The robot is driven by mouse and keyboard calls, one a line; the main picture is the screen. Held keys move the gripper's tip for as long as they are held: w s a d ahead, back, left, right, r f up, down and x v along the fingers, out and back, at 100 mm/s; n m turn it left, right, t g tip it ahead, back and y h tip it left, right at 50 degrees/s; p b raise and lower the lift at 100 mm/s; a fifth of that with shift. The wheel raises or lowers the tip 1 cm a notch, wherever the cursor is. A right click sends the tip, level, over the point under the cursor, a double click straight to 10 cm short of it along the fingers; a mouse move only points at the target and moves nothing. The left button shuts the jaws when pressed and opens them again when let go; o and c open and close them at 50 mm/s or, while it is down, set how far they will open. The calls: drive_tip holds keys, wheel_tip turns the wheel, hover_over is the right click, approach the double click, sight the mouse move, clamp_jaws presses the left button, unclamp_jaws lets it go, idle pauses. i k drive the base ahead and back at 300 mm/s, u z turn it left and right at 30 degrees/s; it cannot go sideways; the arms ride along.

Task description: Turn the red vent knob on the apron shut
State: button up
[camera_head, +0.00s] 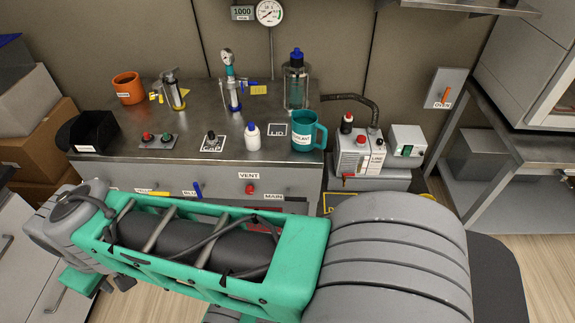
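The red vent knob (250,188) sits on the grey front apron (226,181) of the metal bench, just under a white label reading VENT. It is small here, and I cannot tell its turn position. My green and grey arm stretches across the front, below the knob in the picture, and covers the lower apron. My gripper's fingers cannot be made out; the arm runs to a grey joint at the left.
A blue handle (197,189) and a yellow one (158,193) are on the apron left of the knob; a MAIN label (273,197) is at its right. The bench top holds a teal mug (304,134), a white bottle (253,138) and a black bin (92,131). A pump (360,150) stands right.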

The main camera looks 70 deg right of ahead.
sight(249, 189)
drive_tip(key=k, duration=0.35)
drive_tip(key=z, duration=1.95)
drive_tip(key=i, duration=0.5)
drive_tip(key=u, duration=0.5)
drive_tip(key=k, duration=1.25)
drive_tip(key=u, duration=1.3)
drive_tip(key=i, duration=1.5)
drive_tip(key=z, duration=0.25)
